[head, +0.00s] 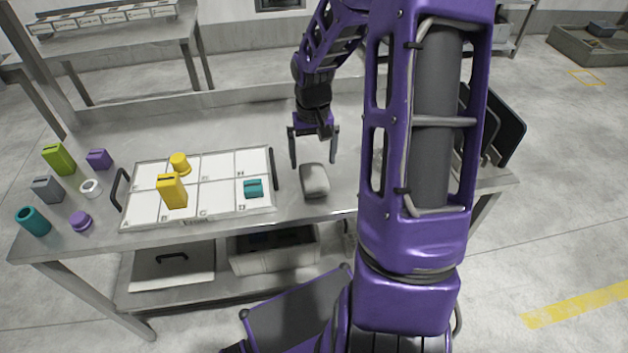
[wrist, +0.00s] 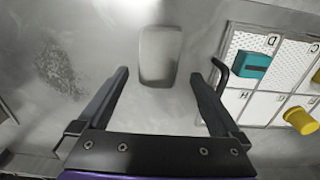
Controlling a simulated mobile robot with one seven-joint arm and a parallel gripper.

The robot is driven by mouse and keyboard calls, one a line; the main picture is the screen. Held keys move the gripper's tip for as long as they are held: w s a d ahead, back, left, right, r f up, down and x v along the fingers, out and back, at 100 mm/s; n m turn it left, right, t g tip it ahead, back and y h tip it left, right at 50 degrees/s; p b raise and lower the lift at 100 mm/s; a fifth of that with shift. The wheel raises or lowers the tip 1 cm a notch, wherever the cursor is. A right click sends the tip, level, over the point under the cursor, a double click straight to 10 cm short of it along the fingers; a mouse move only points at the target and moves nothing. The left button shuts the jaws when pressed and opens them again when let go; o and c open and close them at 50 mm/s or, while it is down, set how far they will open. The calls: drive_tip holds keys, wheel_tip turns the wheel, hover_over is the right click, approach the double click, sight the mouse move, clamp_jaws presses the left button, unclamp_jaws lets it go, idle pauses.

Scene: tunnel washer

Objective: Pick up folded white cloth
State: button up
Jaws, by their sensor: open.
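My gripper (head: 314,160) is open and empty, just behind the cloth in the head view. Its two fingers also show in the wrist view (wrist: 160,75), spread wider than the cloth and not touching it.
The lettered tray (head: 148,211) holds a yellow block (head: 172,190), a yellow cylinder (head: 180,163) and a teal piece (head: 253,188). Its dark handle (wrist: 219,74) is close to my right finger in the wrist view. Several coloured pieces stand at the table's left. Table left of the cloth in the wrist view is clear.

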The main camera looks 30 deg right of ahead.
sight(314, 175)
drive_tip(key=shift+s+f+b, duration=0.15)
drive_tip(key=shift+f+b, duration=0.3)
drive_tip(key=shift+f, duration=2.35)
drive_tip(key=shift+c, duration=0.3)
drive_tip(key=c, duration=1.1)
wheel_tip(314, 175, up, 10)
drive_tip(key=shift+r+p, duration=0.1)
drive_tip(key=shift+p, duration=0.75)
drive_tip(key=o, duration=0.8)
drive_tip(key=c, duration=0.6)
drive_tip(key=shift+c, duration=0.2)
